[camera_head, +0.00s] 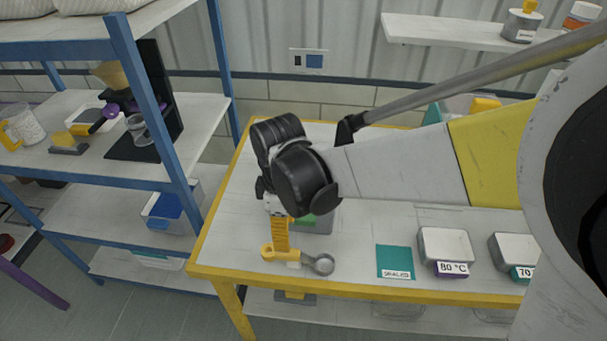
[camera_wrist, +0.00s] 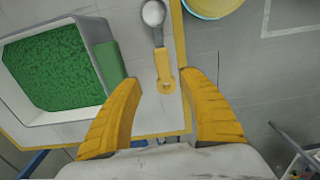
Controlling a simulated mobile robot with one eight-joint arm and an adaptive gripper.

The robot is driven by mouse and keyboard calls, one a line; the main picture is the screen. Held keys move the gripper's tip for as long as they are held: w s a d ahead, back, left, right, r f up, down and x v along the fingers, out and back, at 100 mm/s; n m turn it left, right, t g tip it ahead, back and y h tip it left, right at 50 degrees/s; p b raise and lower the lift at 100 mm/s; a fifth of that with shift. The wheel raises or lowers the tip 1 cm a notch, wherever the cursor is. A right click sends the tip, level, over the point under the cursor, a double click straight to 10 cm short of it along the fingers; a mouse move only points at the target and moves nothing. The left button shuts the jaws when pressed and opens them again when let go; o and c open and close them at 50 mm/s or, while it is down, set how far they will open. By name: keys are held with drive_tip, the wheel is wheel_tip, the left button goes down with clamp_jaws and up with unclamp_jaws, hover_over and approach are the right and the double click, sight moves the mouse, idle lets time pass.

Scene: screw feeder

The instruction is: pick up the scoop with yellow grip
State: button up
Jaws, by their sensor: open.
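The scoop (camera_head: 318,263) has a grey round bowl and a yellow grip, and it lies near the front edge of the yellow-rimmed table (camera_head: 212,274). In the wrist view the scoop (camera_wrist: 164,71) shows between my two fingers, its grip end towards me and its bowl pointing away. My gripper (camera_wrist: 161,91) is open, with the yellow fingers spread on either side of the grip and not touching it. In the head view my gripper (camera_head: 281,250) points down over the grip end, partly covering it. The height gap above the scoop is hard to judge.
A bin with green contents (camera_wrist: 62,68) stands close left of the scoop in the wrist view. In the head view a teal mat (camera_head: 394,261) and a lidded box labelled 80 °C (camera_head: 444,246) are to the right. A blue shelf rack (camera_head: 150,100) stands left.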

sight(285, 255)
wheel_tip(285, 255, down, 5)
drive_tip(key=shift+s+d+r+b, duration=0.1)
drive_tip(key=shift+b, duration=0.7)
drive_tip(key=f+b, duration=0.1)
drive_tip(key=f, duration=0.2)
drive_tip(key=f+b, duration=0.1)
drive_tip(key=f, duration=0.1)
drive_tip(key=shift+s+a+f+b, duration=0.15)
drive_tip(key=shift+a+b, duration=0.1)
drive_tip(key=shift+b, duration=0.1)
drive_tip(key=shift+c, duration=0.6)
clamp_jaws()
